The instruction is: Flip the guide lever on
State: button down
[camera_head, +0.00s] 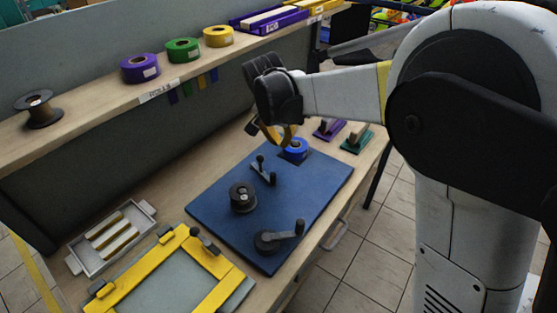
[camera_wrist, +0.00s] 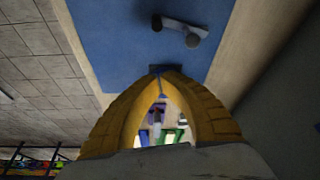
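A small lever (camera_head: 264,171) with a grey bar and dark knobs stands on the blue board (camera_head: 216,203), near its back. What looks like the same lever shows near the top of the wrist view (camera_wrist: 184,28). A second, crank-like dark lever (camera_head: 280,238) stands near the board's front edge; no label shows which is the guide lever. My gripper (camera_head: 279,142) is above the board's far end, close to the blue roll (camera_head: 296,150) and apart from both levers.
A black spool (camera_head: 243,197) stands mid-board. Purple (camera_head: 329,129) and green (camera_head: 357,138) stamp-like tools lie beyond the board. A yellow frame (camera_head: 127,278) and a grey tray (camera_head: 108,237) are nearer on the table. A shelf (camera_head: 116,108) with rolls runs along the back.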

jog(key=b+x, duration=0.3)
jog(key=x, duration=0.6)
jog(key=shift+w+f+b, duration=0.1)
jog(key=shift+f+b, duration=0.15)
jog(key=shift+b, duration=0.05)
jog(key=s, duration=0.1)
jog(key=s+a+b, duration=0.1)
jog(key=shift+s+f, duration=0.2)
jog(key=shift+s, duration=0.05)
jog(key=shift+s+a, duration=0.25)
jog(key=shift+s, duration=0.2)
jog(key=shift+r, duration=0.1)
jog(key=shift+s, duration=0.1)
jog(key=shift+s+a+m, duration=0.2)
jog(key=shift+a+m, duration=0.05)
jog(key=shift+m, duration=0.15)
